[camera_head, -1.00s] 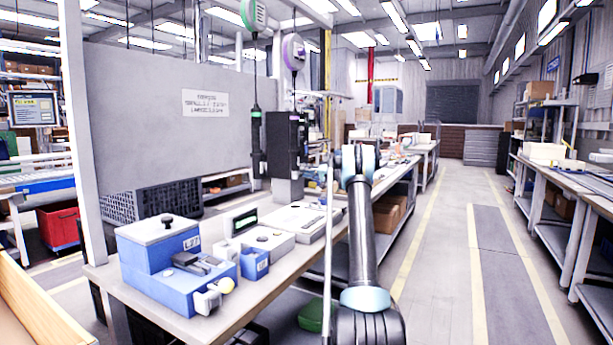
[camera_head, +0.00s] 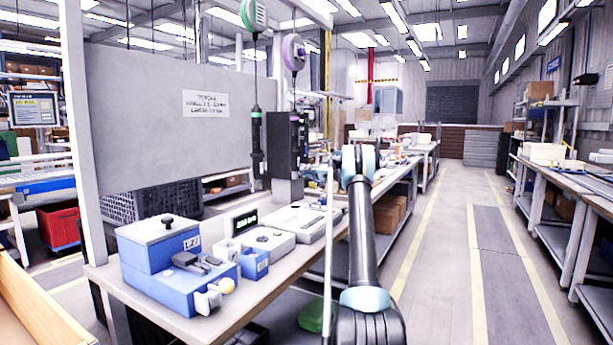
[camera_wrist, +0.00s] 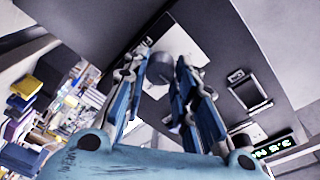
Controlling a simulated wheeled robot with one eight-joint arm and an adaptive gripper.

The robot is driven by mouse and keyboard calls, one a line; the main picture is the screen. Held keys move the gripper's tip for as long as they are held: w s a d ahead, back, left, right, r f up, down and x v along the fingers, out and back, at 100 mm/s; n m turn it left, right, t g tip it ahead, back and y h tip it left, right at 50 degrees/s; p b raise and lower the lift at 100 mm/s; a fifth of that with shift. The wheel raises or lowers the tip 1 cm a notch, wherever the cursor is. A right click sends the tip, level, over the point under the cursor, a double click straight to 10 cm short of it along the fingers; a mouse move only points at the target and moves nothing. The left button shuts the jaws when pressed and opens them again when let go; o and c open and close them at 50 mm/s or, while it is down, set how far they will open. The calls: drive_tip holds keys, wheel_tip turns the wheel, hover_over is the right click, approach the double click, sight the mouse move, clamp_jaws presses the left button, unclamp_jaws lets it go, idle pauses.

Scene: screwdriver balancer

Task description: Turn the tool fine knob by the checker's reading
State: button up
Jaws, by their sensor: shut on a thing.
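In the wrist view, my gripper (camera_wrist: 165,82) is closed around a dark round knob (camera_wrist: 158,70) in front of a dark panel with a pale plate. Its exact contact is partly hidden by the fingers. The checker display (camera_head: 243,220) is lit green on the bench; it also shows at the lower right of the wrist view (camera_wrist: 272,148), tilted. Its digits are too small to read surely. A dark tool (camera_head: 257,145) hangs from the green balancer (camera_head: 253,14). A black box (camera_head: 287,135) stands under the purple balancer (camera_head: 293,52). In the head view my gripper is hidden.
A blue box with a black-knobbed lid (camera_head: 168,222) and a blue clamp unit (camera_head: 205,285) stand at the bench's near end. A grey panel (camera_head: 170,120) rises behind. The aisle (camera_head: 480,240) to the right is clear.

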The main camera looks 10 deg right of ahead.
drive_tip(key=shift+d+m, duration=0.15)
drive_tip(key=shift+m, duration=0.15)
drive_tip(key=m+g, duration=0.1)
drive_tip(key=m, duration=0.9)
drive_tip(key=shift+w+d, duration=0.1)
drive_tip(key=shift+d, duration=0.05)
drive_tip(key=shift+m, duration=0.3)
drive_tip(key=o, duration=1.1)
drive_tip(key=shift+w+f, duration=0.1)
